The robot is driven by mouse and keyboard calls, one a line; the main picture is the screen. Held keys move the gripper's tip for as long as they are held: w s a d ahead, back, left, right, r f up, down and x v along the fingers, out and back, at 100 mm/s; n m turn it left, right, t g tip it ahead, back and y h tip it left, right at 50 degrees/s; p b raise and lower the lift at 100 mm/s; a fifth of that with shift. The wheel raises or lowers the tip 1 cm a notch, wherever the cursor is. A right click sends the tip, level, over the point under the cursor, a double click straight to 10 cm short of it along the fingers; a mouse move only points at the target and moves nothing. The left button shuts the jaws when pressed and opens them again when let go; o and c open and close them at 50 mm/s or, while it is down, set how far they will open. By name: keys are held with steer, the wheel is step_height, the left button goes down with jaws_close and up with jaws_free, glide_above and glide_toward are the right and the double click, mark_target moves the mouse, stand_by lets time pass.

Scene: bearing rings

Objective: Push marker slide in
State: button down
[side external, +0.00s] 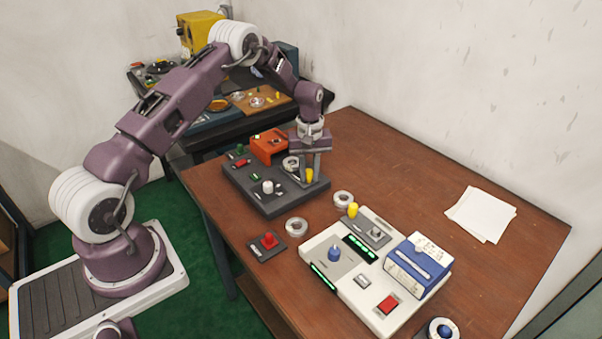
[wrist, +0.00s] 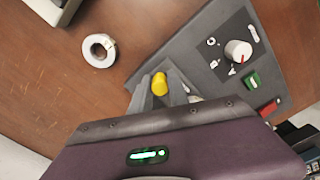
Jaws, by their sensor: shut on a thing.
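My gripper (side external: 309,168) is pointing down at the right end of a dark grey control box (side external: 262,205). Its fingers are shut on a yellow knob (side external: 309,176), likely the marker slide. In the wrist view the yellow knob (wrist: 159,84) sits between the fingertips at the edge of the grey box (wrist: 205,45). The slot or track under the knob is hidden, so how far in it sits cannot be told. A metal bearing ring (side external: 291,163) stands on the box beside the fingers.
Loose rings (side external: 343,198) and (side external: 297,227) lie on the brown table (side external: 400,160). The box also carries a white dial (wrist: 238,52) and a green switch (wrist: 253,81). A white console (side external: 340,275) stands in front, an orange block (side external: 268,146) behind.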

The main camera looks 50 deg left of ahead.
mark_target(288, 158)
steer(key=shift+a, duration=5.25)
steer(key=c, duration=1.4)
jaws_free()
steer(key=shift+c, duration=0.2)
steer(key=shift+d, duration=0.1)
steer(key=shift+d+r, duration=0.1)
steer(key=shift+r, duration=3.4)
